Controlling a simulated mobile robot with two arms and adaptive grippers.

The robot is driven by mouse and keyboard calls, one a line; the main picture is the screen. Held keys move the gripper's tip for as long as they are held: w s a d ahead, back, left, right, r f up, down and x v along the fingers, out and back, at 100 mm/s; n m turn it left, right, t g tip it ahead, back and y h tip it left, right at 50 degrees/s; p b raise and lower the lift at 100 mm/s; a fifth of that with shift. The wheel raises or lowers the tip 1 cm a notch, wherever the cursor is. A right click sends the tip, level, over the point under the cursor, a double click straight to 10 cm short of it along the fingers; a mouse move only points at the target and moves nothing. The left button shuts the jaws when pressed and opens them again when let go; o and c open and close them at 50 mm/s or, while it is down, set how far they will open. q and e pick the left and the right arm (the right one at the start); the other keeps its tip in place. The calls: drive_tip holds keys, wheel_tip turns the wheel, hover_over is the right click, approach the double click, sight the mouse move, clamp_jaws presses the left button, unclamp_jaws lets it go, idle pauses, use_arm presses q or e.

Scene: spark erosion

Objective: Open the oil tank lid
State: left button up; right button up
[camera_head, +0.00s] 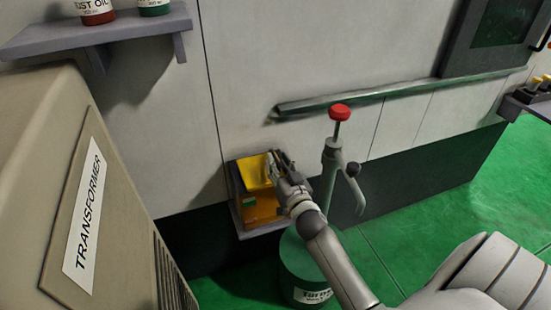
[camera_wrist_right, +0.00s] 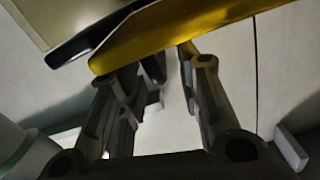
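The oil tank is a small grey box (camera_head: 236,206) on the wall. Its yellow lid (camera_head: 254,172) is tilted up, and an orange-yellow inside or front (camera_head: 261,208) shows below it. My right gripper (camera_head: 278,163) is at the right edge of the lid. In the right wrist view the yellow lid (camera_wrist_right: 185,32) crosses above my fingertips (camera_wrist_right: 163,65). Whether a finger touches the lid I cannot tell. My left gripper is not in view.
A green drum (camera_head: 300,262) with a hand pump and red knob (camera_head: 339,112) stands right of the box. A beige transformer cabinet (camera_head: 60,190) fills the left. A shelf (camera_head: 100,35) with two cans is above. Green floor is open at right.

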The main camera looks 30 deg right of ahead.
drive_tip(key=shift+x, duration=1.2)
drive_tip(key=c, duration=0.6)
clamp_jaws()
drive_tip(key=shift+f, duration=0.15)
